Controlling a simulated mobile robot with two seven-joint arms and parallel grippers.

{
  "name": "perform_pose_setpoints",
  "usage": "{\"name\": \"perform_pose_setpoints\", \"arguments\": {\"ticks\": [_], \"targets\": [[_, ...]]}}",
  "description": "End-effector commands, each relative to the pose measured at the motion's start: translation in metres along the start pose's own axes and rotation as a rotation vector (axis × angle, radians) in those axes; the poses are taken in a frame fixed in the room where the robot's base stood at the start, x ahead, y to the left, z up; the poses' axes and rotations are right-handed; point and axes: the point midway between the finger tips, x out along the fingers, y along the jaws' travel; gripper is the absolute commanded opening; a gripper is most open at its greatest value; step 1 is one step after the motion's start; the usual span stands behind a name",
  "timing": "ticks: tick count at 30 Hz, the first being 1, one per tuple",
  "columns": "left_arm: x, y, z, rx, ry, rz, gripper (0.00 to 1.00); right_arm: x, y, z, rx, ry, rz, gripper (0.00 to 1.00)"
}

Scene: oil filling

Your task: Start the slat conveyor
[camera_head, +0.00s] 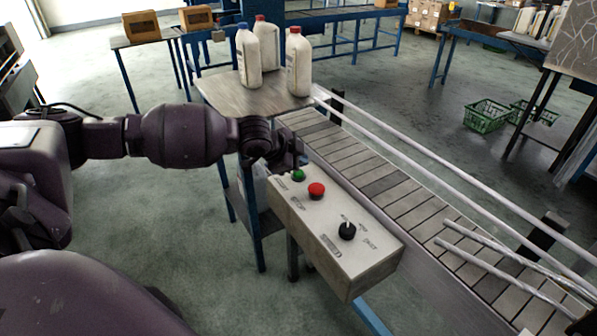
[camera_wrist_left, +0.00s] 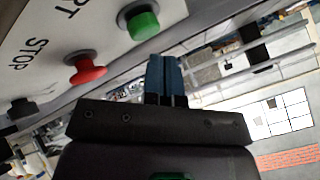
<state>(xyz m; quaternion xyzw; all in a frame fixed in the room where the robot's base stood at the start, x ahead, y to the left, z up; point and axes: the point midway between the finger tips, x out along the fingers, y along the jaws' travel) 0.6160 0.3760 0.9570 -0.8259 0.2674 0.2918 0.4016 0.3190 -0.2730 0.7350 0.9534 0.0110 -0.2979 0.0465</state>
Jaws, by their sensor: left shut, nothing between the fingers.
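The slat conveyor (camera_head: 400,205) runs from the middle to the lower right in the head view. A beige control box (camera_head: 325,234) stands at its near side, with a green button (camera_head: 298,175), a red button (camera_head: 316,190) and a black knob (camera_head: 347,231). My left gripper (camera_head: 290,158) is just beyond the green button, shut and empty. In the left wrist view its blue fingers (camera_wrist_left: 166,80) are together, close to the green button (camera_wrist_left: 140,20); I cannot tell whether they touch it. The red button (camera_wrist_left: 86,68) is farther left, by the STOP lettering. My right gripper is not in view.
Three white bottles stand on a small metal table (camera_head: 220,88) behind the control box. Metal guide rails (camera_head: 440,160) run along the conveyor. Green baskets (camera_head: 488,115) lie on the floor at the right. Boxes (camera_head: 141,25) stand on a table at the back left.

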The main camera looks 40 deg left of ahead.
Motion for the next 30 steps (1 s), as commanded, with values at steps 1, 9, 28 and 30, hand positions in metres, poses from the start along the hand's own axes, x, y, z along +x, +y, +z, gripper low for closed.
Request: {"name": "perform_pose_setpoints", "arguments": {"ticks": [1, 9, 28, 30], "targets": [[0.0000, 0.0000, 0.0000, 0.000, 0.000, 0.000, 0.00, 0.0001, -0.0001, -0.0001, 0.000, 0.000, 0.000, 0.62], [0.0000, 0.0000, 0.0000, 0.000, 0.000, 0.000, 0.00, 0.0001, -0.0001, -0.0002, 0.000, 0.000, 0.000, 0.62], [0.0060, 0.0045, 0.0042, 0.000, 0.000, 0.001, 0.00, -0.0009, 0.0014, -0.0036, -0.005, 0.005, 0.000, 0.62], [0.0060, 0.0045, 0.0043, 0.000, 0.000, 0.001, 0.00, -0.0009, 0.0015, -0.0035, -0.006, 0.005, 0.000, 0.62]]}}
